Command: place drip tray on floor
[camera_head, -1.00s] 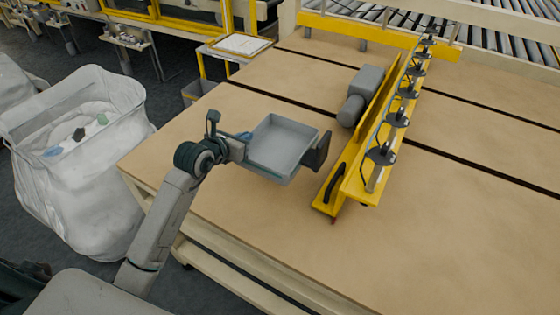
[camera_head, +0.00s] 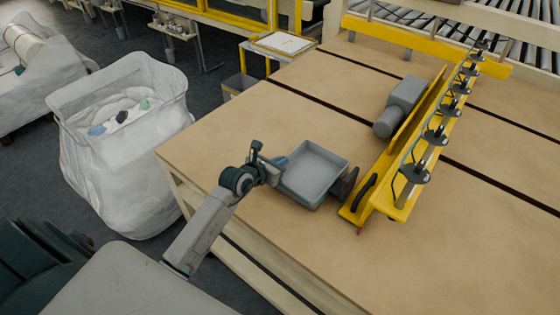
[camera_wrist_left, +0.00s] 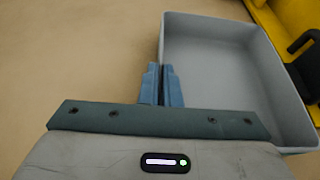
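The drip tray (camera_head: 313,176) is a shallow grey open box, empty, over the worktable near its front left edge. I cannot tell how far above the tabletop it is. My left gripper (camera_head: 278,166) is at the tray's left side. In the left wrist view, the blue fingers (camera_wrist_left: 163,88) are close together on the left wall of the tray (camera_wrist_left: 225,70). A dark piece sits against the tray's right side in the head view; I cannot tell what it is. My right gripper is not in view. Grey floor (camera_head: 215,85) shows left of the table.
The wide tan worktable (camera_head: 440,250) has a yellow beam (camera_head: 400,165) with several black fittings just right of the tray, and a grey motor (camera_head: 400,105) behind. A white bag (camera_head: 110,150) of scraps stands on the floor at left. A small stand (camera_head: 283,45) is behind the table.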

